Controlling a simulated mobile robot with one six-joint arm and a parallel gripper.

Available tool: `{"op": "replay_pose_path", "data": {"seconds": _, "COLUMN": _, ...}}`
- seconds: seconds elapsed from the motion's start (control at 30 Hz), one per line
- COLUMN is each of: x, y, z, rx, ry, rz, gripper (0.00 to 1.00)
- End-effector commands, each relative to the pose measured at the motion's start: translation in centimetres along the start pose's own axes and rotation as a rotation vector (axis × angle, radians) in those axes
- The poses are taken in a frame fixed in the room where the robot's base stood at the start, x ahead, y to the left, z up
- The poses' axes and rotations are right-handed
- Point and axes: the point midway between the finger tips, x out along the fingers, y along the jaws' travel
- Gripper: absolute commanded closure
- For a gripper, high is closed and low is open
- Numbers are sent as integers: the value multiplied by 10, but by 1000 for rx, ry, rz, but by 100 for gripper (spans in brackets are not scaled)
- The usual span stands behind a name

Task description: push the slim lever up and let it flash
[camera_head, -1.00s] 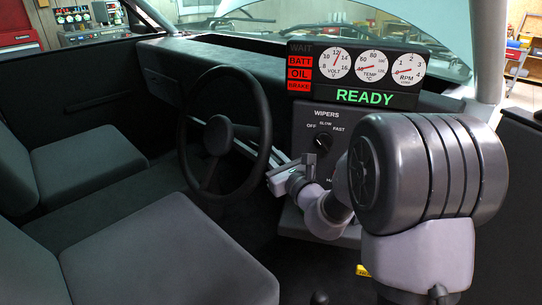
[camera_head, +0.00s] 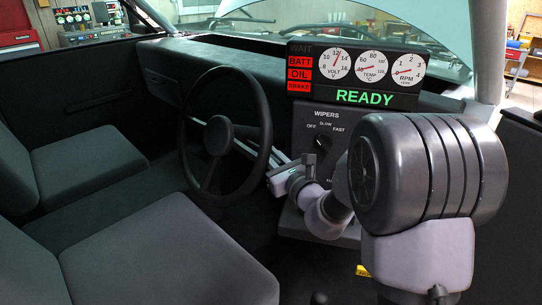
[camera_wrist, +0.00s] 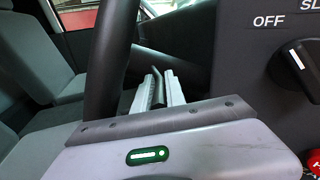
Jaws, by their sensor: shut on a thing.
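My gripper (camera_wrist: 158,78) shows in the wrist view as two pale fingers closed around a slim dark lever (camera_wrist: 157,92). The lever stands between the fingers beside the dark steering wheel rim. In the head view my gripper (camera_head: 258,150) reaches in from the right, behind the right side of the steering wheel (camera_head: 264,120). There the held lever is mostly hidden by the wheel and fingers. The dash display (camera_head: 355,78) shows a green READY, with BATT, OIL and BRAKE lit red.
The wiper panel (camera_head: 303,117) with its rotary knob (camera_head: 323,142) stands close to the right of my gripper; the knob also shows in the wrist view (camera_wrist: 305,62). Dark seats (camera_head: 170,255) fill the lower left. The wheel rim is very near my fingers.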

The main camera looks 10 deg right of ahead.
Motion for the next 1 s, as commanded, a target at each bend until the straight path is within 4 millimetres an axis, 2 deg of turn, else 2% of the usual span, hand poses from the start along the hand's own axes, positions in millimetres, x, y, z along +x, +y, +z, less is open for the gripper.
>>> {"op": "replay_pose_path", "data": {"seconds": 0.23, "x": 1, "y": -2, "z": 16, "rx": -24, "ry": 75, "rz": 10, "gripper": 100}}
{"op": "replay_pose_path", "data": {"seconds": 0.53, "x": 1, "y": -1, "z": 11, "rx": -30, "ry": 91, "rz": 12, "gripper": 100}}
{"op": "replay_pose_path", "data": {"seconds": 0.57, "x": 1, "y": -1, "z": 11, "rx": -30, "ry": 91, "rz": 12, "gripper": 80}}
{"op": "replay_pose_path", "data": {"seconds": 0.67, "x": 1, "y": -1, "z": 11, "rx": -30, "ry": 90, "rz": 12, "gripper": 63}}
{"op": "replay_pose_path", "data": {"seconds": 1.0, "x": 1, "y": 0, "z": 11, "rx": -30, "ry": 91, "rz": 13, "gripper": 63}}
